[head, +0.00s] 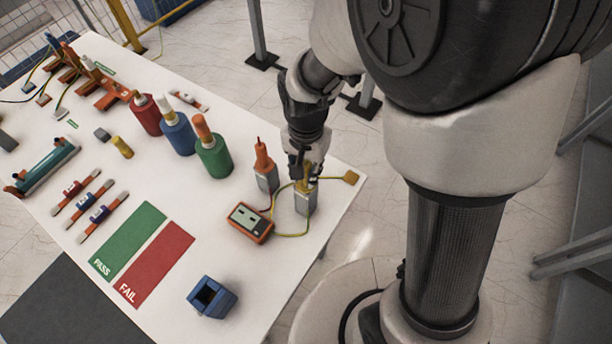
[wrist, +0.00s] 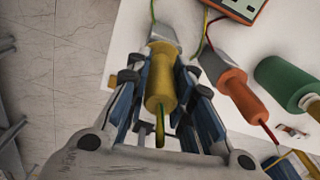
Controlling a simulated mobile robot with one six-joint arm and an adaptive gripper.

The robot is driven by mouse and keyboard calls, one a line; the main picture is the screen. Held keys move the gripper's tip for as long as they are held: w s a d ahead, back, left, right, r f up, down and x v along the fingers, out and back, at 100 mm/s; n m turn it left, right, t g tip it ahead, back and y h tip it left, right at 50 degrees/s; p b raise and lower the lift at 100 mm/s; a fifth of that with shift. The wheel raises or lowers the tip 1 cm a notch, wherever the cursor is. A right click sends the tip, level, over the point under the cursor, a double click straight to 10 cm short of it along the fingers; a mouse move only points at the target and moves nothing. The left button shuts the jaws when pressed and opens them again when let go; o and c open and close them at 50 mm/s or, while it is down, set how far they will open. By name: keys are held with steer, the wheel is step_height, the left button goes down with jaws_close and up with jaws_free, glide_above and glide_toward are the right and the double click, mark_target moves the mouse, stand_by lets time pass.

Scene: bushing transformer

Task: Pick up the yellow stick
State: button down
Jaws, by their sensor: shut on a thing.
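The yellow stick (wrist: 160,80) is upright in a grey metal holder (head: 306,203) near the right edge of the white table. In the head view its yellow top (head: 305,176) shows just below my gripper (head: 303,168). In the wrist view my gripper (wrist: 163,98) has its blue-padded fingers on both sides of the yellow stick and is shut on it. A yellow-green wire runs from the stick. The stick's lower end is hidden in or behind the holder.
An orange stick (head: 263,157) stands in a similar holder just left. An orange meter (head: 250,222) with wires lies in front of it. Green, blue and red bushings (head: 213,157) stand farther left. A blue open box (head: 212,297) sits near the front edge.

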step_height(320, 180, up, 20)
steer(key=p, duration=0.3)
steer(key=shift+p, duration=0.35)
steer(key=shift+f, duration=0.1)
stand_by(0.6)
